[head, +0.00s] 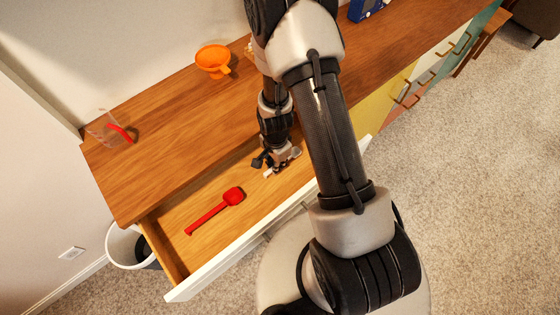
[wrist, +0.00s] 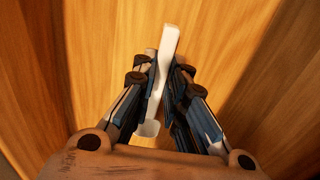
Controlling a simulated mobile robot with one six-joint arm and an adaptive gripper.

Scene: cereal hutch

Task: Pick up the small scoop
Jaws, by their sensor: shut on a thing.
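A small white scoop (wrist: 168,52) is between the fingers of my gripper (wrist: 165,85) in the wrist view. Its narrow handle sticks up past the fingertips, and a wider white part (wrist: 148,129) shows lower, between the fingers. My gripper is shut on it. In the head view my gripper (head: 272,165) is low inside the open drawer, with a bit of the white scoop (head: 268,174) showing at its tips. Whether the scoop touches the drawer floor I cannot tell. A larger red scoop (head: 233,196) lies on the drawer floor to the left of my gripper.
The open drawer has a white front (head: 215,268). On the wooden top (head: 165,130) stand an orange funnel-like cup (head: 212,58), a clear container with a red part (head: 108,128) and a blue box (head: 366,9). A white bin (head: 124,246) stands on the floor at left.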

